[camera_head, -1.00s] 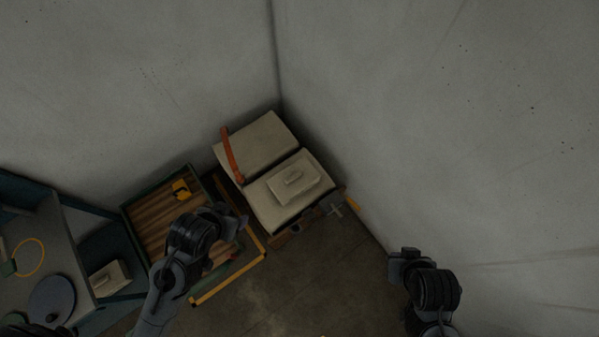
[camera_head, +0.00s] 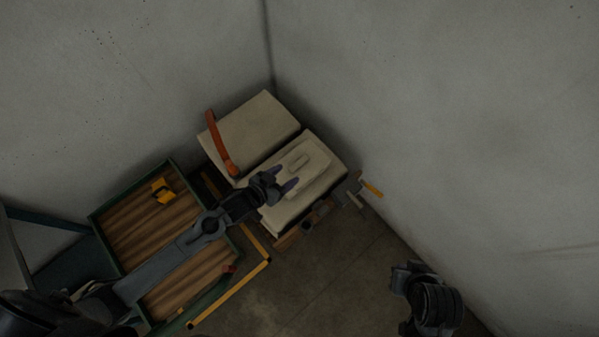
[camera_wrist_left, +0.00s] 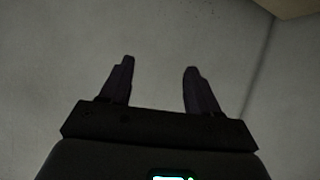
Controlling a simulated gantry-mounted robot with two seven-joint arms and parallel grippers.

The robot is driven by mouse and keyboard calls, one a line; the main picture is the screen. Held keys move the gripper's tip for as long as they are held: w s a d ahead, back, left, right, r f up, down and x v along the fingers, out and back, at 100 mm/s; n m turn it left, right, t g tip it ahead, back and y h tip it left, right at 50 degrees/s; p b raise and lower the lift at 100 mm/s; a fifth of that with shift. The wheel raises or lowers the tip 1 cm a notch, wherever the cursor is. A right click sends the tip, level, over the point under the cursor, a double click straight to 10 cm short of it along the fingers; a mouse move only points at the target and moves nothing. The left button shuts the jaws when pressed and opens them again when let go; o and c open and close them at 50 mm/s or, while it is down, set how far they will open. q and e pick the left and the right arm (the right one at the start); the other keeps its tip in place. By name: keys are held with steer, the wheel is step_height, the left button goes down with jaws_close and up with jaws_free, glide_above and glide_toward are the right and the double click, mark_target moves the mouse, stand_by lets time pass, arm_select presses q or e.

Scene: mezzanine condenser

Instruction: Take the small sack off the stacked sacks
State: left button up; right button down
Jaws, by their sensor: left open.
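In the head view the small sack (camera_head: 318,171) is pale beige and lies flat on top of a larger sack (camera_head: 279,213) of the stack, with a short raised ridge (camera_head: 299,162) on it. A second large sack (camera_head: 256,130) lies behind, toward the wall corner. My left gripper (camera_head: 287,181) is open and empty, and in the picture it overlaps the left part of the small sack; I cannot tell its height above it. In the left wrist view its two fingers (camera_wrist_left: 158,85) are apart with only grey surface between them. My right gripper (camera_head: 405,273) is low at the right, its jaws unclear.
An orange curved bar (camera_head: 218,142) lies against the back sack. A green-rimmed tray (camera_head: 129,192) with a wooden slatted floor and a yellow item (camera_head: 162,190) is at left. A yellow-handled tool (camera_head: 371,188) lies right of the stack. Walls close in behind and right.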

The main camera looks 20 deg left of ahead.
arm_select(q)
steer(key=w+a+f+m+h+b, duration=0.1)
steer(key=w+a+f+b, duration=0.15)
steer(key=f+b, duration=0.85)
steer(key=m+b, duration=0.2)
steer(key=b, duration=0.5)
glide_toward(296, 164)
steer(key=shift+s+a+f+t+h, duration=0.3)
steer(key=shift+s+f+t, duration=0.1)
steer(key=shift+s+f, duration=0.15)
steer(key=shift+w+f+b, duration=0.2)
steer(key=shift+w+b, duration=0.1)
steer(key=shift+b, duration=0.05)
steer(key=b+x, duration=0.1)
steer(key=x, duration=0.4)
steer(key=shift+r+b, duration=0.1)
steer(key=shift+b, duration=0.25)
steer(key=shift+d+r+b+x, duration=0.15)
steer(key=shift+b+x, duration=0.5)
steer(key=shift+x, duration=0.7)
steer(key=shift+d+r+b+x, duration=0.15)
steer(key=shift+b+x, duration=0.5)
steer(key=shift+x, duration=0.65)
steer(key=shift+a, duration=0.1)
arm_select(e)
step_height(296, 164, down, 26)
steer(key=shift+r, duration=0.25)
steer(key=shift+a, duration=0.15)
